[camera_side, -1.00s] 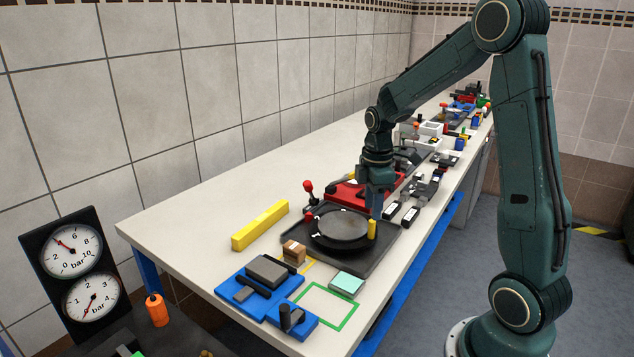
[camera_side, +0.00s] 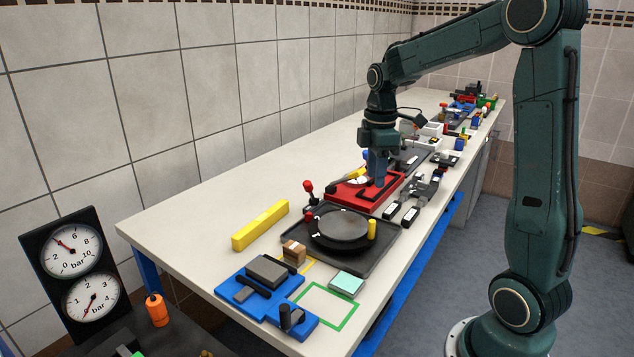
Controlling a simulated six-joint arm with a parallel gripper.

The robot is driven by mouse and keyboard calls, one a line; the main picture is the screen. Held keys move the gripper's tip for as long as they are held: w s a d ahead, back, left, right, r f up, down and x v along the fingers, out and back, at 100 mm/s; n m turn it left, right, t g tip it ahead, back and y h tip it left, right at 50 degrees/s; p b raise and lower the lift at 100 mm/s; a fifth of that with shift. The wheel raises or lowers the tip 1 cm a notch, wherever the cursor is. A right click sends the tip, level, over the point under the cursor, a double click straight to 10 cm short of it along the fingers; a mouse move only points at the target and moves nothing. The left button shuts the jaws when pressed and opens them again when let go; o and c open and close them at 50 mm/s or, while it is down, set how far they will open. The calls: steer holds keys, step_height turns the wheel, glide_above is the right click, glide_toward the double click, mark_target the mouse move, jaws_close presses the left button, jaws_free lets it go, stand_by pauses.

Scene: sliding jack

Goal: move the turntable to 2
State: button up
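The turntable (camera_side: 342,228) is a dark round disc on a black square base on the bench. A yellow peg (camera_side: 372,229) stands upright at its right edge. A red knob (camera_side: 309,217) and small white marks lie at its left edge; the marks are too small to read. My gripper (camera_side: 377,183) points down above the red tray behind the turntable, apart from the yellow peg. Its fingers are too small and dark to tell whether they are open or shut.
A red-knobbed lever (camera_side: 309,190) stands behind the turntable's left side. A yellow bar (camera_side: 260,226) lies to the left. A brown block (camera_side: 293,252), a blue fixture (camera_side: 260,285) and a mint block (camera_side: 346,284) are in front. The red tray (camera_side: 350,191) lies behind.

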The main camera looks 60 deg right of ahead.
step_height(320, 180, up, 8)
stand_by(1.1)
steer(key=shift+a, duration=0.15)
steer(key=s+a+f+m+t, duration=0.3)
steer(key=s+a+m, duration=0.6)
steer(key=s+a, duration=0.6)
steer(key=a+t, duration=0.2)
steer(key=a, duration=0.1)
steer(key=shift+s+t, duration=0.2)
steer(key=shift+t, duration=0.1)
